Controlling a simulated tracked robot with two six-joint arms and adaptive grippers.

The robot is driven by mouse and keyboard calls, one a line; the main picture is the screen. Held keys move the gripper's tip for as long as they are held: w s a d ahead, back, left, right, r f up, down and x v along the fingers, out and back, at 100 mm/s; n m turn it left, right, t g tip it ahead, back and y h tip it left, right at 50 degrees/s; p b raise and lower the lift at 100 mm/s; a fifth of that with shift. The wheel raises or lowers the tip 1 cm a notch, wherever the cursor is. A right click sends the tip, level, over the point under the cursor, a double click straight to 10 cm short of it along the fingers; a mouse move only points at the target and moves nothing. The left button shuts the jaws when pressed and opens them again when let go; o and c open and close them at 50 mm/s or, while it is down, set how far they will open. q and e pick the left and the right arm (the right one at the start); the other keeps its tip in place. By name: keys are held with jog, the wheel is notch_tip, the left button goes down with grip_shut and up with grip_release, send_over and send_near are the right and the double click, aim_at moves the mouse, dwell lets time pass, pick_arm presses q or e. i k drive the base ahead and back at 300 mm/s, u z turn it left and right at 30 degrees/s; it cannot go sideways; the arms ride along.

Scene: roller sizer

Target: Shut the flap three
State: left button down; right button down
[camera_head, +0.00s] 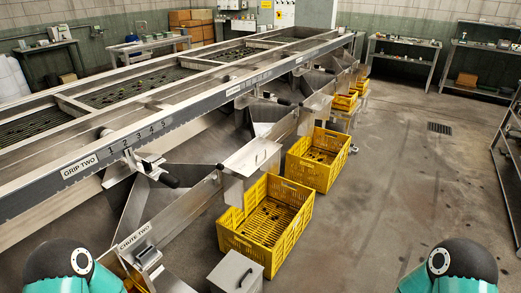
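The roller sizer (95,160) runs diagonally from the left front to the far middle. A plate labelled "GRIP TWO" (80,166) is on its side rail, beside a scale marked with numbers. Metal flap plates sit at the chute mouths: a near one (252,157) with a small handle and a farther one (318,103). A sign reading "CHUTE TWO" (135,237) is on the nearest chute. I cannot read which flap is three, nor tell how far each is open. Only my teal and black arm links show at the bottom corners; both grippers are out of view.
Yellow crates stand below the chutes: a near one (232,240), a second (333,183) and farther ones. A grey box (216,283) with a black handle stands at the bottom middle. A rack (510,180) is at the right edge. The concrete floor (400,190) between is clear.

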aim_at(245, 162)
jog(key=z, duration=0.15)
jog(key=i, duration=0.85)
jog(key=u, duration=2.5)
jog(key=k, duration=1.1)
jog(key=z, duration=0.9)
jog(key=i, duration=1.3)
jog(key=z, duration=0.35)
